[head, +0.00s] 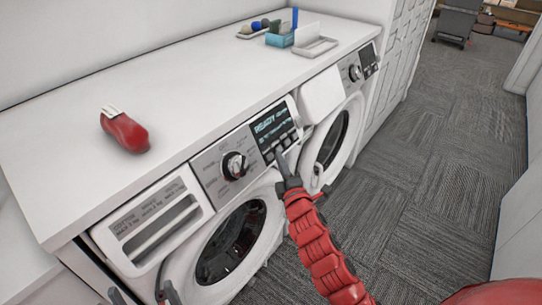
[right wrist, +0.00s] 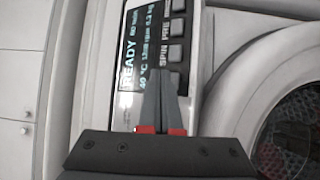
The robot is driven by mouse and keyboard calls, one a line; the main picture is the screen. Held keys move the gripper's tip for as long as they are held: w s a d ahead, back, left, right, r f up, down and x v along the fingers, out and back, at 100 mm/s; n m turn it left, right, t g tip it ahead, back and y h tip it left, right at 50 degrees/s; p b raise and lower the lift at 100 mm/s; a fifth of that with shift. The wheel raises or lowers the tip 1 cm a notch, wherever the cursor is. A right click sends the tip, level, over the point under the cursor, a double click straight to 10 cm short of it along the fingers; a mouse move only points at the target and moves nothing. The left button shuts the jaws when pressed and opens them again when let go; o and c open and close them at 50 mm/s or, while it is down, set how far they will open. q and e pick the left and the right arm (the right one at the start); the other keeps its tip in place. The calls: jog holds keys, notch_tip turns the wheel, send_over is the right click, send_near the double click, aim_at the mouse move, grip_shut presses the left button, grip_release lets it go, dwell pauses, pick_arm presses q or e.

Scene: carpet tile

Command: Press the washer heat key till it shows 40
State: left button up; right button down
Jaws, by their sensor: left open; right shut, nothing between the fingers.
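The near washer (head: 205,175) has a dial (head: 234,165) and a lit display (head: 272,125) reading READY. In the right wrist view the display (right wrist: 133,60) has a smaller line that seems to read 40 °C, though the digits are small and blurred. My left gripper (head: 142,294) is open at the bottom left, below the drawer.
A red object (head: 124,132) lies on the white counter (head: 170,85). A blue holder (head: 280,38) and white trays (head: 316,47) stand farther back. A second machine (head: 335,125) stands beyond the washer. Carpeted floor (head: 430,150) is clear at right.

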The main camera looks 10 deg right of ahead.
jog(key=s+d+r+p, duration=0.2)
jog(key=s+p, duration=0.1)
jog(key=shift+s+d+r, duration=0.1)
jog(key=shift+s+d, duration=0.05)
jog(key=shift+d, duration=0.15)
dwell(1.4)
